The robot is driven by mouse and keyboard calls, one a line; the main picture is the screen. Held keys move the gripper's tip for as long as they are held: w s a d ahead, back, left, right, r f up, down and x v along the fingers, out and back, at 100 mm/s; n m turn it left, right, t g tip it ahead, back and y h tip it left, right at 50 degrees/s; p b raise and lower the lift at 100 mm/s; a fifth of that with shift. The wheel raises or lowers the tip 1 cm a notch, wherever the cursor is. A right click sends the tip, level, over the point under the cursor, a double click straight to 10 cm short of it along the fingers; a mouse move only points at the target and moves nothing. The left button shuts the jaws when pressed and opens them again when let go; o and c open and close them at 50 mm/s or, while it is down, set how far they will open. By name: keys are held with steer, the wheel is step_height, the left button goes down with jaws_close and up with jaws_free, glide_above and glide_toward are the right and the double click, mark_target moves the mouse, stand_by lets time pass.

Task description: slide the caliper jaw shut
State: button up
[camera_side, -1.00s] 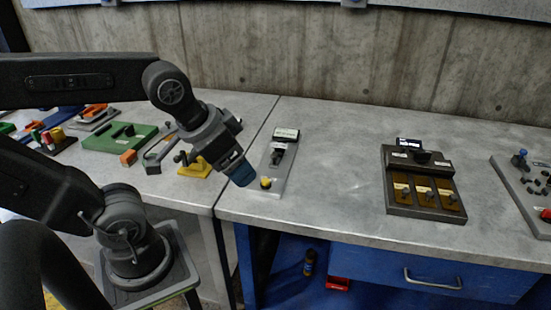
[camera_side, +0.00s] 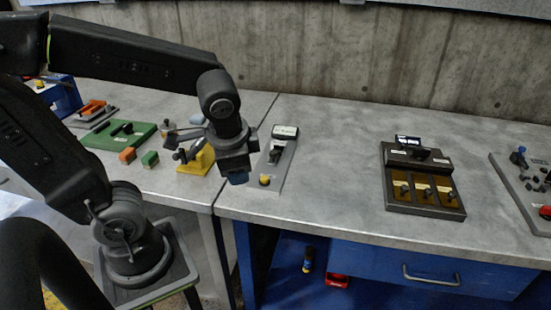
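A narrow grey plate (camera_side: 286,167) stands near the middle of the bench. It carries a small display (camera_side: 285,132) at its far end, a black sliding piece (camera_side: 275,153) and a yellow knob (camera_side: 265,180) at its near end. It looks like the caliper, but the jaw's gap is too small to make out. My gripper (camera_side: 238,179), with blue fingertips, points down just left of the yellow knob, apart from it as far as I can tell. Whether its fingers are open or shut does not show.
A yellow fixture (camera_side: 197,160) stands close left of my gripper. Further left are a green plate (camera_side: 114,141), an orange block (camera_side: 127,155) and a green block (camera_side: 150,159). A dark box with yellow panels (camera_side: 424,178) stands at right. The bench between is clear.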

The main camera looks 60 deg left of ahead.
steer(key=w+a+f+m+y, duration=0.1)
steer(key=w+f+m+y, duration=0.1)
steer(key=m, duration=0.1)
steer(key=w+a+f+m+g+y, duration=0.1)
steer(key=w+a+f+m+y, duration=0.1)
steer(key=y, duration=0.1)
steer(key=w+a+f+m+g+y, duration=0.1)
steer(key=w+f+m+y, duration=0.1)
steer(key=f+m, duration=0.1)
steer(key=shift+w+a+m+y, duration=0.3)
steer(key=shift+w+a, duration=0.05)
jaws_close()
steer(key=m+t+y, duration=0.5)
steer(key=m, duration=0.4)
glide_toward(274, 155)
steer(key=x, duration=0.7)
steer(key=shift+a+f, duration=0.1)
steer(key=shift+a, duration=0.2)
steer(key=shift+w, duration=0.1)
steer(key=shift+w+a, duration=1.05)
steer(key=v, duration=1.5)
